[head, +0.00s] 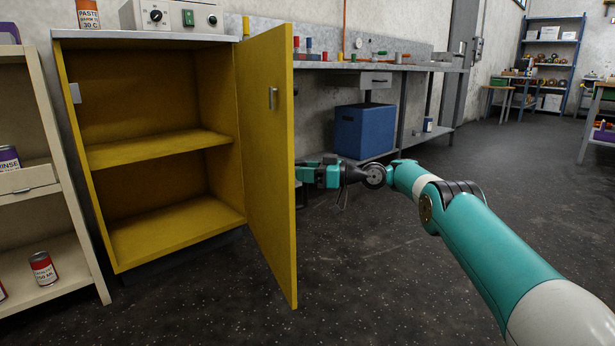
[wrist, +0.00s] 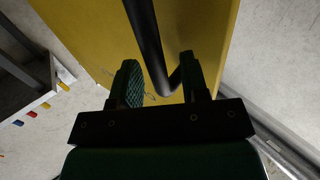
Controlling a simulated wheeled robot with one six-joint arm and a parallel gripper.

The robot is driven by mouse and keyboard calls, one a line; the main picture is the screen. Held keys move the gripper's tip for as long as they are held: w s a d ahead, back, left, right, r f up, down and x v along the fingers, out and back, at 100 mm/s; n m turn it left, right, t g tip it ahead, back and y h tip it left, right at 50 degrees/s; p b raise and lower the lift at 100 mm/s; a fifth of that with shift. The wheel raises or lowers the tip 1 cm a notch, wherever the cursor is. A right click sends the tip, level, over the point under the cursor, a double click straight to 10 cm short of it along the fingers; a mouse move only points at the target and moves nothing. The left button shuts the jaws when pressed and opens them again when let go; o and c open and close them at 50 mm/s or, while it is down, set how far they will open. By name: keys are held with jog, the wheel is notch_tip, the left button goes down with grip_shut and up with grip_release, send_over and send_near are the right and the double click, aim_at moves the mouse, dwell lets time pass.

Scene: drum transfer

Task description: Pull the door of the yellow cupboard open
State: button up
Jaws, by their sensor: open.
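The yellow cupboard (head: 74,150) stands at the left in the head view. Its door (head: 265,190) is swung wide open, hinged at the cupboard's right side, and the two-shelf interior shows empty. My gripper (head: 306,175) is on the outer side of the door, just right of its edge; the door partly hides the fingertips there. In the wrist view my gripper (wrist: 162,82) is open, with the dark bar handle (wrist: 147,40) running between its two fingers. The yellow door panel (wrist: 95,35) lies behind the handle. I cannot tell whether the fingers touch the bar.
A beige shelf (head: 70,215) with cans stands left of the cupboard. A grey workbench (head: 345,66) runs along the wall behind the door, with a blue bin (head: 365,130) under it. Dark floor (head: 390,290) is clear in front and to the right.

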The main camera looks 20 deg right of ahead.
notch_tip(320, 180, up, 18)
jog(key=p, duration=0.8)
jog(key=shift+f+p, duration=0.2)
jog(key=shift+p, duration=0.1)
jog(key=shift+s, duration=0.1)
